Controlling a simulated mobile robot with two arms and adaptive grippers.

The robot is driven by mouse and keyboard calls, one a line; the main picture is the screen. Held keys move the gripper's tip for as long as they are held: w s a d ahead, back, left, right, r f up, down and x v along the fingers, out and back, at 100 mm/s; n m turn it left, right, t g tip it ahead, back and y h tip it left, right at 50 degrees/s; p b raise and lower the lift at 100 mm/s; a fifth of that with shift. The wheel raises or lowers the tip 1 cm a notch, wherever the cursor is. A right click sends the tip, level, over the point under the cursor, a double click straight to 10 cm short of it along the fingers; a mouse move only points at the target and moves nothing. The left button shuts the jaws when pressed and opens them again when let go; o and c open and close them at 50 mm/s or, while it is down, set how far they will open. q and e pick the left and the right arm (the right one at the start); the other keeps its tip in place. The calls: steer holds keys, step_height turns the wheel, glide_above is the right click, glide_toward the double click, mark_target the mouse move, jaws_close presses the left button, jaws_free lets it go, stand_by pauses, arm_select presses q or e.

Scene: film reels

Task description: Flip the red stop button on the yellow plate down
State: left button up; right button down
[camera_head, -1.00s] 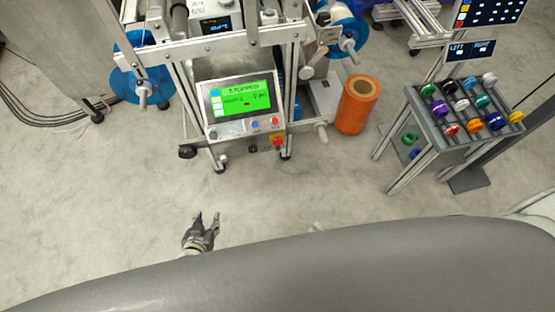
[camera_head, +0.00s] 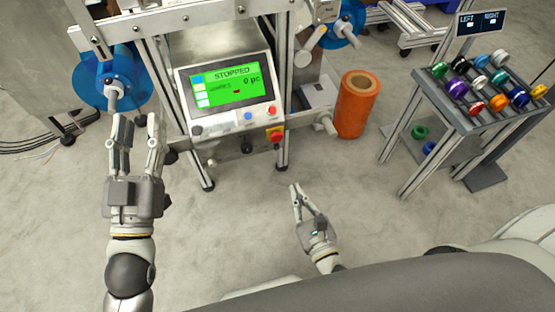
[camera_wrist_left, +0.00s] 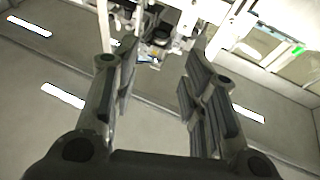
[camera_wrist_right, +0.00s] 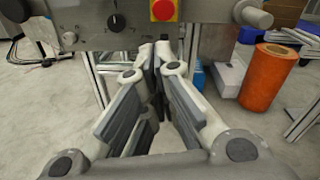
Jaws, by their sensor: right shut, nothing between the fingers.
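The red stop button (camera_head: 276,133) sits on a yellow plate (camera_head: 276,141) at the lower right of the machine's control panel, below the screen. It also shows at the top of the right wrist view as a red button (camera_wrist_right: 162,9) on yellow. My right gripper (camera_head: 294,189) is shut and empty, below and in front of the button, apart from it. Its fingertips meet in the right wrist view (camera_wrist_right: 155,50). My left gripper (camera_head: 138,122) is open and empty, to the left of the panel, in front of a blue reel.
The panel screen (camera_head: 232,85) is green and reads STOPPED. Blue and red buttons sit below it. An orange roll (camera_head: 357,105) stands to the right of the machine. A rack (camera_head: 465,125) with several coloured spools stands further right. The floor in front is clear.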

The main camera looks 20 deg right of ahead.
arm_select(q)
steer(key=shift+t, duration=0.6)
steer(key=r, duration=0.1)
steer(key=s+r, duration=0.1)
steer(key=s+r+b, duration=0.1)
steer(key=shift+a+r, duration=0.2)
steer(key=shift+a, duration=0.15)
arm_select(e)
steer(key=m, duration=0.1)
steer(key=r+m, duration=0.1)
steer(key=shift+m+h, duration=0.3)
steer(key=shift+m, duration=0.1)
steer(key=shift+f, duration=0.1)
glide_toward(276, 136)
steer(key=w+f, duration=0.3)
steer(key=w, duration=0.3)
arm_select(q)
steer(key=shift+s+a+r+t+h+b, duration=0.1)
steer(key=shift+s+r+t+h+b, duration=0.2)
steer(key=shift+s+r+t, duration=0.45)
steer(key=shift+s+r+t+h+b, duration=0.1)
steer(key=shift+s+r+t+h, duration=0.3)
steer(key=shift+r, duration=0.5)
arm_select(e)
steer(key=shift+w+d+f, duration=0.1)
steer(key=shift+w+f, duration=0.1)
steer(key=shift+w, duration=0.45)
